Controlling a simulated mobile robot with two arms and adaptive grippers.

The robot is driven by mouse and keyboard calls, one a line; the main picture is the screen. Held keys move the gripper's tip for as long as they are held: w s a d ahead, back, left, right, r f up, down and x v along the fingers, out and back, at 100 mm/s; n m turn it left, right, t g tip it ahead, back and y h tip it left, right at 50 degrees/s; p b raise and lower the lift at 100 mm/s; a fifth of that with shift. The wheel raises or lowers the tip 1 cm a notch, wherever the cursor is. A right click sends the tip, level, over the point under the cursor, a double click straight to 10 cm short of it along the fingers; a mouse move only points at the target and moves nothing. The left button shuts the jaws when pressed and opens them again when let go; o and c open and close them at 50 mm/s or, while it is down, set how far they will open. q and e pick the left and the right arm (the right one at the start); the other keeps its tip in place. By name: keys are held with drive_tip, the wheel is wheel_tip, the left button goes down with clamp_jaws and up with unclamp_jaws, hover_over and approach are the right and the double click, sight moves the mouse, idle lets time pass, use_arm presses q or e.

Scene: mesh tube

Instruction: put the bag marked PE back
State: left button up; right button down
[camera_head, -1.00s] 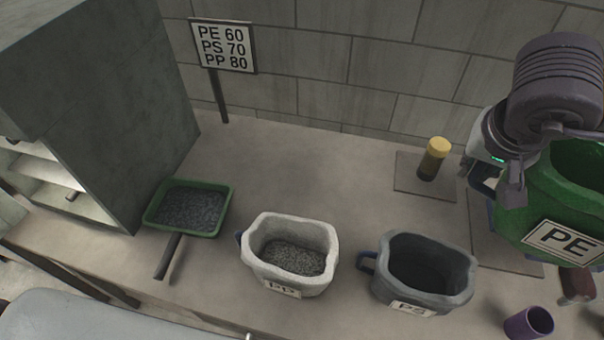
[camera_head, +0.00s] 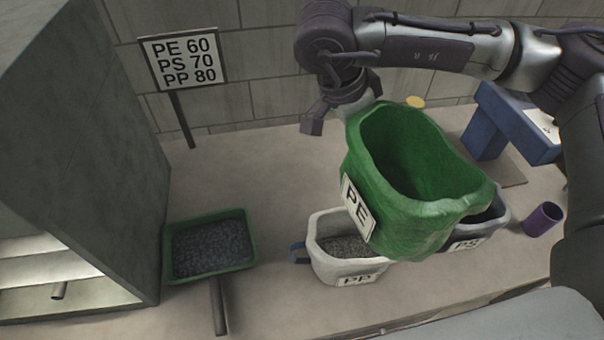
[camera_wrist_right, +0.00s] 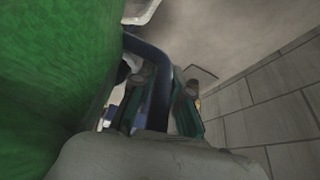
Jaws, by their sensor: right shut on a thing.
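The green bag marked PE (camera_head: 415,205) hangs in the air above the counter in the head view, tilted, its mouth open and empty as far as I see. My right gripper (camera_head: 335,115) is at its far left side. In the right wrist view the green bag (camera_wrist_right: 50,80) fills the left, and the gripper's fingers (camera_wrist_right: 165,100) are shut on its dark blue handle (camera_wrist_right: 150,75). The white bag marked PP (camera_head: 318,262), holding grey granules, stands on the counter below. The grey bag marked PS (camera_head: 490,228) is partly hidden behind the green bag. My left gripper is not in view.
A green tray of dark granules (camera_head: 254,262) with a handle lies at the left beside a grey cabinet (camera_head: 90,130). A sign (camera_head: 184,60) stands at the back. A blue stand (camera_head: 510,125) and a purple cup (camera_head: 543,219) are at right. Counter behind the tray is clear.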

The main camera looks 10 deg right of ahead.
drive_tip(key=w+d+f+n+y+b, duration=0.25)
drive_tip(key=f+n, duration=0.25)
drive_tip(key=n, duration=0.7)
drive_tip(key=w+d+f+n+g+y+b, duration=0.15)
drive_tip(key=f+n+y, duration=0.3)
drive_tip(key=n, duration=0.65)
drive_tip(key=w+d+f+n+y+b, duration=0.15)
drive_tip(key=f+n, duration=0.35)
drive_tip(key=n, duration=0.7)
drive_tip(key=shift+m+t+y, duration=0.35)
drive_tip(key=shift+m+y, duration=0.1)
drive_tip(key=shift+m, duration=0.15)
drive_tip(key=a+f+p, duration=0.1)
drive_tip(key=a+f, duration=0.2)
drive_tip(key=w+a+f+p, duration=0.1)
drive_tip(key=a+f, duration=0.3)
drive_tip(key=a+f+p, duration=0.1)
drive_tip(key=a+f, duration=0.2)
drive_tip(key=a, duration=0.1)
drive_tip(key=shift+w+a+f, duration=0.1)
drive_tip(key=shift+w+f, duration=0.1)
drive_tip(key=shift+w, duration=0.1)
drive_tip(key=shift+f, duration=0.35)
drive_tip(key=c, duration=1.1)
unclamp_jaws()
drive_tip(key=shift+c, duration=0.2)
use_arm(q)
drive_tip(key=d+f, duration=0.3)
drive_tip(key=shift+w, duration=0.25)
